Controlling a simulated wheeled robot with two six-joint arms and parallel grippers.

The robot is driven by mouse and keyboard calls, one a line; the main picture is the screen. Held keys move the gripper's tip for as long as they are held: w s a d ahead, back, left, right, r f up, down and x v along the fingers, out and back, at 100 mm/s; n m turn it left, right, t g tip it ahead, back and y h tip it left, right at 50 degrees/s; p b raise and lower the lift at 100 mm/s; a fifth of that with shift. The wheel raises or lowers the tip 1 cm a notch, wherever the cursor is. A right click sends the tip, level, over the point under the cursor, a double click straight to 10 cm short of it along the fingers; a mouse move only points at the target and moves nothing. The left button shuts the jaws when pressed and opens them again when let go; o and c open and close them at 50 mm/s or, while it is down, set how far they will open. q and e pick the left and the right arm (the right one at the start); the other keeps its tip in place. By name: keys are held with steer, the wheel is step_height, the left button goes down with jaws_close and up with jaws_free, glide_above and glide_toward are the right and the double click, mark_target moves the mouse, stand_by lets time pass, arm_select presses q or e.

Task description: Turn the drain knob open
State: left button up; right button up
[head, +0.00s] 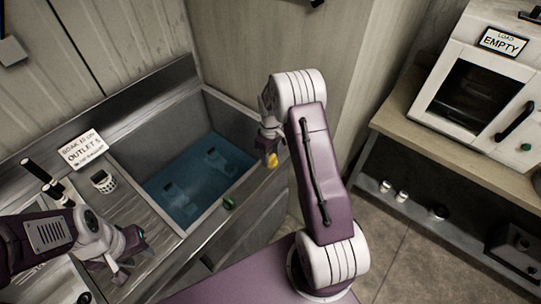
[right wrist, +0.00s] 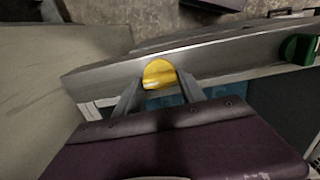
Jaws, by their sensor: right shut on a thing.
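A yellow knob (head: 272,160) sits on the front rim of the sink near its right end. In the right wrist view the yellow knob (right wrist: 159,74) is between the two fingers of my right gripper (right wrist: 160,84), which is shut on it. A green knob (head: 229,202) sits further left along the same rim and also shows at the right of the wrist view (right wrist: 299,48). No label tells which knob is the drain. My left gripper (head: 118,266) is open and empty over the counter left of the sink.
The sink (head: 240,122) holds blue water with dim shapes under it. A white oven (head: 478,85) labelled "EMPTY" stands on a bench at right.

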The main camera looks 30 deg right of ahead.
mark_target(271, 158)
steer(key=shift+w+r, duration=0.1)
steer(key=shift+r, duration=0.05)
steer(key=o, duration=1.2)
steer(key=shift+o, duration=0.8)
step_height(271, 158, up, 9)
steer(key=b, duration=0.1)
